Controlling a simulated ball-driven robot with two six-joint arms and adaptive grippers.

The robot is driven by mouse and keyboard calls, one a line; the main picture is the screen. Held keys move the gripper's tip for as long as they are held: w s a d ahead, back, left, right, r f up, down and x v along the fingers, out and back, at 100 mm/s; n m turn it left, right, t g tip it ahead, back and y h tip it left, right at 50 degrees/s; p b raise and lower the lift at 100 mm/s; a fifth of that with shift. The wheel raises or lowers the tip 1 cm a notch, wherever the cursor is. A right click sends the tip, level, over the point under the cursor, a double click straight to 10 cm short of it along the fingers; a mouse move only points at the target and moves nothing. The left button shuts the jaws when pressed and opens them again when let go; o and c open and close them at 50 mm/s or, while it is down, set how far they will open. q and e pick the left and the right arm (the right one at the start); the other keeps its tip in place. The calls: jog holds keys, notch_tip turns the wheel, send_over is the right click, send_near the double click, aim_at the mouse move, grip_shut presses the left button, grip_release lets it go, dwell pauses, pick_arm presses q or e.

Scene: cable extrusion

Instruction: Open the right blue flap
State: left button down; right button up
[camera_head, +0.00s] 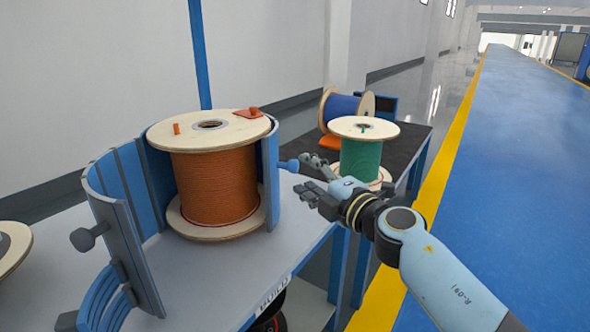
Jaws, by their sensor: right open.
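The right blue flap (271,182) is a narrow curved upright panel beside the right side of a large orange cable spool (214,186). The jaws hold nothing that I can see. My left gripper is out of view.
A left blue-grey flap (120,195) with a dark knob (88,237) stands left of the orange spool. A green spool (361,158) stands just behind my right gripper, and a blue spool (342,106) farther back. The blue floor lane (515,180) at right is clear.

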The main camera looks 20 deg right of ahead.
aim_at(297, 170)
jog(key=b+x, duration=0.1)
jog(key=x, duration=0.4)
jog(key=shift+w+a, duration=0.1)
jog(key=shift+w, duration=0.05)
grip_shut()
jog(key=shift+f, duration=0.15)
dwell(0.3)
